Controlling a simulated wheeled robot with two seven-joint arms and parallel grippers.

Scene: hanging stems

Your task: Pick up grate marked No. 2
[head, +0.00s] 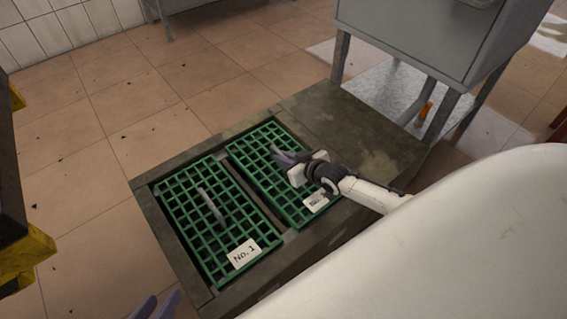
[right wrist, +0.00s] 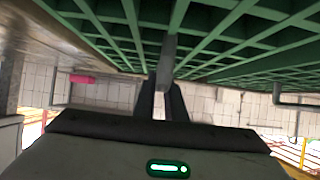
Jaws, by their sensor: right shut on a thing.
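The right-hand green grate (head: 262,167) appears to lie in its opening in the dark floor frame. Its white label (head: 316,202) is partly covered by my right arm, so the number is hard to read. The other green grate (head: 196,192) carries a label (head: 243,253) reading No. 1 and a grey handle (head: 211,206). My right gripper (head: 286,158) is over the right-hand grate. In the right wrist view its fingers (right wrist: 168,88) are shut on that grate's grey handle (right wrist: 167,55).
The dark frame (head: 365,125) has a flat bare part at the right. A grey metal unit on legs (head: 420,35) stands behind it, with an orange object (head: 424,114) underneath. Tiled floor (head: 85,195) with small dark specks is open at the left.

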